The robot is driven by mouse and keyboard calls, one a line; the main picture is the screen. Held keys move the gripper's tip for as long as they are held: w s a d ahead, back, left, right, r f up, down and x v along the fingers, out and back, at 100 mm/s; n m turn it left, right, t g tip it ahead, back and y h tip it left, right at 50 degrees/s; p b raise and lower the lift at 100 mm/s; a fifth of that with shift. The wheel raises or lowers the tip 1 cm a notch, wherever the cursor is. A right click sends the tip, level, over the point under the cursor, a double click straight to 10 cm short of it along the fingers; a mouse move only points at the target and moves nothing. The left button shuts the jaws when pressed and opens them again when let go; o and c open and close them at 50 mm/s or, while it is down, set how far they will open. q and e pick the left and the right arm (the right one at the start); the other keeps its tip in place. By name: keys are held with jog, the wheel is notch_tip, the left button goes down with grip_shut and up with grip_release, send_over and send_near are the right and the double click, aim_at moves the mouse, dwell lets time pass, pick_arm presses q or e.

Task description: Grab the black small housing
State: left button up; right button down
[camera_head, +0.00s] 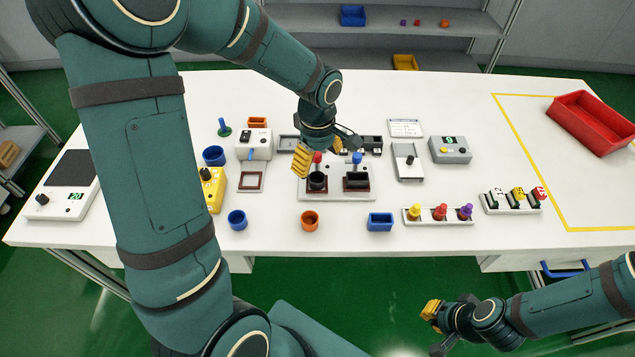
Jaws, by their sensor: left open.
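A round black housing (317,182) and a rectangular black housing (356,182) sit in brown-edged holders on a white fixture plate (336,192) near the table's middle. I cannot tell for certain which is the small housing; the round one is narrower. A red-topped part stands behind the round one, a blue-topped part behind the rectangular one. My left gripper (322,153) is open and empty above the back of the fixture, partly covering what lies behind. My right gripper (437,328) is off the table's front edge, low at the right, with its fingers apart and empty.
Blue, orange and rectangular blue cups (380,222) stand along the front edge. A rack of coloured knobs (440,216) and a switch strip (512,203) stand to their right.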

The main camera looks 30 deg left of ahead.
aim_at(317, 178)
pick_arm(q)
jog(key=shift+s+f+b, duration=0.1)
jog(key=shift+f+b, duration=0.7)
jog(key=shift+f, duration=2.6)
jog(key=shift+r, duration=0.1)
jog(key=shift+c, duration=0.3)
jog(key=c, duration=0.9)
